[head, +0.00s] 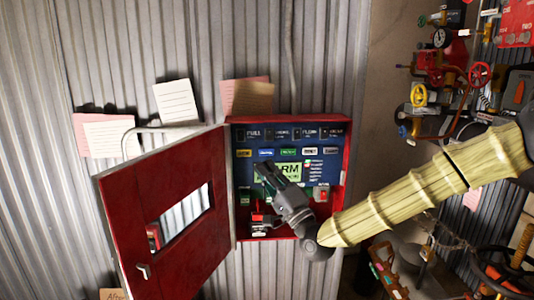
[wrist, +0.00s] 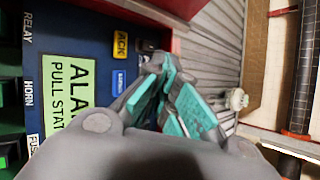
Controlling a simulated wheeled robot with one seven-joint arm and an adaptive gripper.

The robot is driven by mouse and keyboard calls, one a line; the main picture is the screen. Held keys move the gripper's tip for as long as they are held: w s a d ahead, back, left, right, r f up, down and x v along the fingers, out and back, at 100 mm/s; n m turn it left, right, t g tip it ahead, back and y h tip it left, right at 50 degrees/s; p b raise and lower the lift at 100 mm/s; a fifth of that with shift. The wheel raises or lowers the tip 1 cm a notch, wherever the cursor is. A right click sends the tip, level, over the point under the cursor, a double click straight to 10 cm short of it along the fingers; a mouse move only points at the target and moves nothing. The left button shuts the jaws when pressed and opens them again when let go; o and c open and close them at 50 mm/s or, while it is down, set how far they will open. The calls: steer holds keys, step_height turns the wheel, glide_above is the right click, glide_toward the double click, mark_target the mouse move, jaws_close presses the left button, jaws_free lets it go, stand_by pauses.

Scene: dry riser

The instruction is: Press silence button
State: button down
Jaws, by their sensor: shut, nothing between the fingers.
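The red alarm box (head: 347,150) hangs open on the corrugated wall, its blue panel facing me. A row of small coloured buttons crosses the panel. A blue button (head: 266,153) is second from the left, beside a yellow button (head: 244,153). In the wrist view the blue button (wrist: 119,79) and the yellow ACK button (wrist: 121,43) lie left of my fingertips. The blue button's lettering is too small to read surely. My gripper (head: 262,168) is shut and empty, its tips just below the blue button and over the green display's left part. I cannot tell whether it touches the panel.
The box's red door (head: 165,235) stands open to the left. The green display (head: 292,170) is partly hidden by my gripper. Paper notes (head: 176,101) are fixed to the wall above. Pipes and valves (head: 430,95) crowd the right side.

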steer(key=w, duration=0.7)
steer(key=shift+w+b, duration=0.85)
steer(key=shift+w, duration=0.15)
stand_by(2.6)
steer(key=shift+s, duration=0.15)
steer(key=shift+s+b, duration=0.3)
steer(key=shift+s, duration=0.5)
steer(key=shift+s, duration=0.1)
steer(key=s+b, duration=0.1)
steer(key=s, duration=0.3)
steer(key=shift+s, duration=0.4)
stand_by(0.5)
